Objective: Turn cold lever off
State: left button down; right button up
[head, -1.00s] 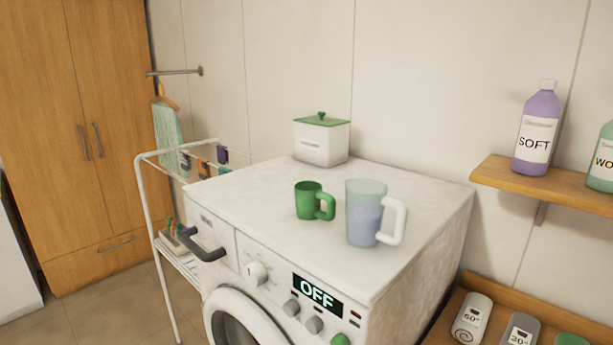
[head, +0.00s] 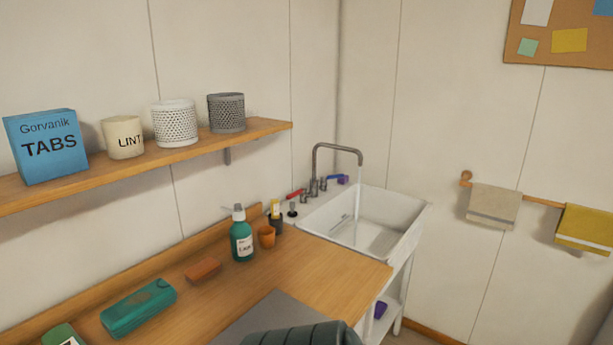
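The sink (head: 408,222) is a white basin at the right end of the wooden counter, with a grey gooseneck faucet (head: 338,147) at its back left. A red lever (head: 296,193) is at the left of the base. The levers are small, and I cannot tell how far each is turned. A thin pale streak shows in the basin; I cannot tell whether it is running water. Neither of my grippers is in view.
A dark ridged thing (head: 300,335) is at the bottom edge. A shelf (head: 265,131) with containers hangs above.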

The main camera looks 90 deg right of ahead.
aim_at(323, 178)
jog(key=z, duration=2.95)
jog(key=u, duration=0.4)
jog(key=i+l+u, duration=0.1)
jog(key=u, duration=0.3)
jog(key=l+u, duration=0.15)
jog(key=u, duration=0.2)
jog(key=l+u, duration=0.3)
jog(key=l, duration=0.35)
jog(key=l+u, duration=0.25)
jog(key=l, duration=0.4)
jog(key=l+u, duration=0.3)
jog(key=l, duration=0.35)
jog(key=k+l+u, duration=0.1)
jog(key=l+u, duration=0.2)
jog(key=l, duration=0.3)
